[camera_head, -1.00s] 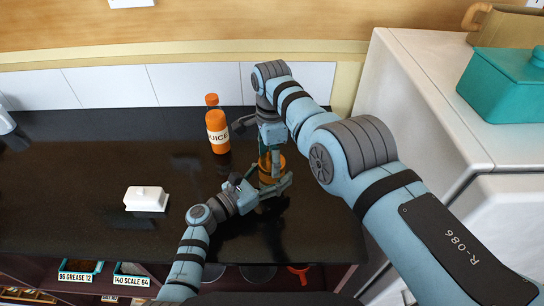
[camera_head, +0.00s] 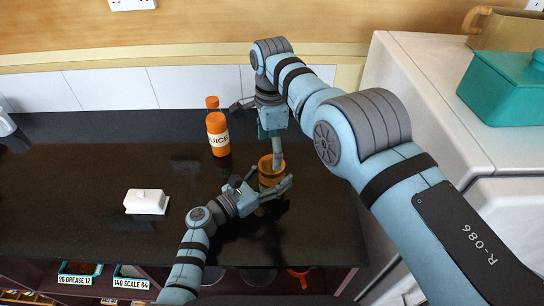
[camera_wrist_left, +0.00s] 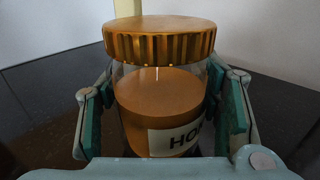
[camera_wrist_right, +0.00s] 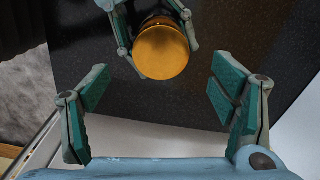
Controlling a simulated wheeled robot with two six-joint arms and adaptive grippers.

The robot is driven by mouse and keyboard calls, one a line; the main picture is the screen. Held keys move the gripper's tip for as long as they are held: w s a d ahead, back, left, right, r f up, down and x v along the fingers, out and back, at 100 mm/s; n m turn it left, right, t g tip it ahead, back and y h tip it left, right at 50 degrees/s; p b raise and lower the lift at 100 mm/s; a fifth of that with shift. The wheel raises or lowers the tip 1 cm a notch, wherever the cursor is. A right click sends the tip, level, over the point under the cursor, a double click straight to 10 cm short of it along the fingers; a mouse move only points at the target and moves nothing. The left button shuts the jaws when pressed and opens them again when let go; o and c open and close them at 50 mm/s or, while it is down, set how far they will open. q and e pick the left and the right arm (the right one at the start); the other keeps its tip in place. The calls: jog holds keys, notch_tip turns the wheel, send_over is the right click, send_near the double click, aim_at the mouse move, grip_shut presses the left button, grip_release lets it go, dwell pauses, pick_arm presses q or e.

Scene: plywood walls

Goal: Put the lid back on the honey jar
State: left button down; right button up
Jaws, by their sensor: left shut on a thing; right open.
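The honey jar (camera_wrist_left: 160,110) stands upright on the dark counter, with amber honey and a partly hidden label in the left wrist view. Its ribbed golden lid (camera_wrist_left: 160,38) sits level on top of the jar. In the head view the jar with its lid (camera_head: 271,170) is between the two grippers. My left gripper (camera_head: 279,188) is shut around the jar's body from the side. My right gripper (camera_wrist_right: 158,100) is open and empty above the jar; the round lid top (camera_wrist_right: 162,52) shows beyond its fingers in the right wrist view.
An orange juice bottle (camera_head: 218,143) stands behind and left of the jar. A white butter dish (camera_head: 146,201) is on the left of the counter (camera_head: 80,180). A white cabinet (camera_head: 410,130) bounds the right side, with a teal container (camera_head: 505,90) on it.

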jog(key=shift+r, duration=1.3)
pick_arm(q)
jog(key=shift+c, duration=2.2)
grip_release()
jog(key=v, duration=1.2)
